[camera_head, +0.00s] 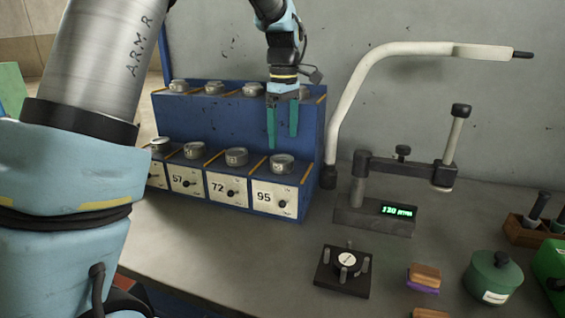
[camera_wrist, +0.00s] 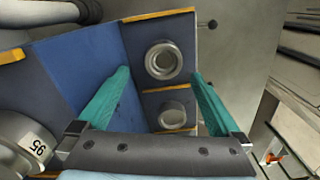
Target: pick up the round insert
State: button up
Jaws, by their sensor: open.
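Several round grey metal inserts sit in two rows on a stepped blue rack (camera_head: 225,122). In the wrist view, the end insert of the upper row (camera_wrist: 163,60) is a hollow ring between the lines of my two teal fingers, with its neighbour (camera_wrist: 173,116) closer to the palm. In the head view, my gripper (camera_head: 282,140) hangs fingers-down in front of the rack's right end and largely hides that end insert. The gripper is open and empty. The lower-row insert above label 95 (camera_head: 282,162) is below the fingertips; it shows at lower left in the wrist view (camera_wrist: 18,145).
Right of the rack stand a curved pale arm (camera_head: 385,55) and a gauge with a green display (camera_head: 398,210). A black fixture with posts (camera_head: 343,272), brushes or blocks (camera_head: 425,275) and a green lidded pot (camera_head: 492,275) are in front. The bench before the rack is clear.

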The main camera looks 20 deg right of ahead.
aim_at(283, 160)
jog(key=shift+s+a+f+p, duration=0.1)
jog(key=shift+f+p, duration=0.45)
jog(key=shift+f, duration=0.9)
jog(key=shift+s+a+f+p, duration=0.1)
jog(key=shift+f+p, duration=0.45)
jog(key=shift+f, duration=0.9)
grip_shut()
